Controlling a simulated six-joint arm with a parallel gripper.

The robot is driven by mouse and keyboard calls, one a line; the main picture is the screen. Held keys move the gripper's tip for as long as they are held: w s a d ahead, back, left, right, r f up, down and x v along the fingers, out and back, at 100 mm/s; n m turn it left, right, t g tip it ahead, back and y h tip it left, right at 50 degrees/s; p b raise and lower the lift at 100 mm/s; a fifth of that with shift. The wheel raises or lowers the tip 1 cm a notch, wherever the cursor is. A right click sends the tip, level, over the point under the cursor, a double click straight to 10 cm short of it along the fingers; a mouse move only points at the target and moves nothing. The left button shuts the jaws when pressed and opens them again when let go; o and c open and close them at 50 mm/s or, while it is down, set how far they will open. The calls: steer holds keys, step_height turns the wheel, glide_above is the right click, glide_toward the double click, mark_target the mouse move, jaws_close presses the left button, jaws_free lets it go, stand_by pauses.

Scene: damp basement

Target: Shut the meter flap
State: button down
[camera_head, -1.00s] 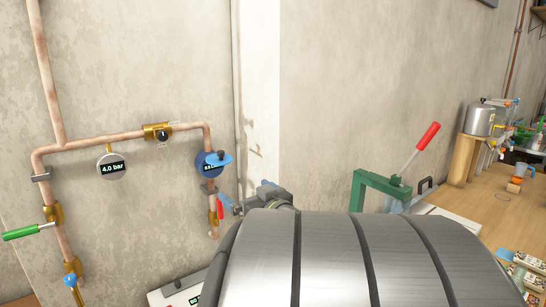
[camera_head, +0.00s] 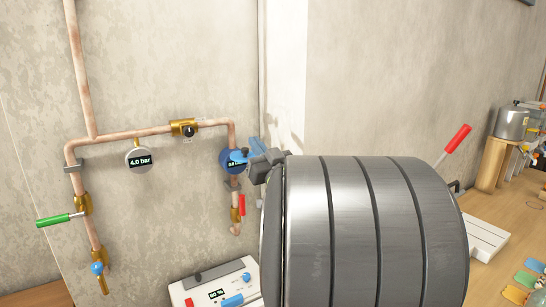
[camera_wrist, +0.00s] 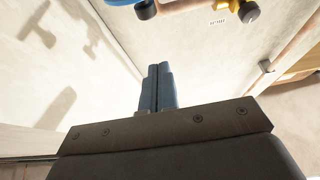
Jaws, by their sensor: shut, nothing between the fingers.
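The round blue meter (camera_head: 229,164) hangs on the copper pipe's right-hand drop in the head view, with part of its dark display showing. Its lighter blue flap (camera_head: 238,156) stands out from the face, leaving the display partly uncovered. My gripper (camera_head: 254,146) is shut and empty, its blue fingers just right of the flap and close to it. Whether they touch cannot be told. In the wrist view the shut fingers (camera_wrist: 157,87) point up the picture. A blue curved edge (camera_wrist: 122,2), apparently the meter's, shows at the top, apart from the fingertips.
A pressure gauge (camera_head: 139,160) reading 4.0 bar, a brass valve (camera_head: 184,128), a green-handled valve (camera_head: 53,220) and a red lever (camera_head: 242,205) sit on the pipes. A white control box (camera_head: 212,283) stands below. A workbench (camera_head: 510,225) is at right.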

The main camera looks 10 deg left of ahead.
mark_target(243, 152)
steer(key=w+a+f, duration=0.2)
steer(key=w+a, duration=0.1)
steer(key=shift+f, duration=0.15)
steer(key=shift+f, duration=0.1)
stand_by(0.5)
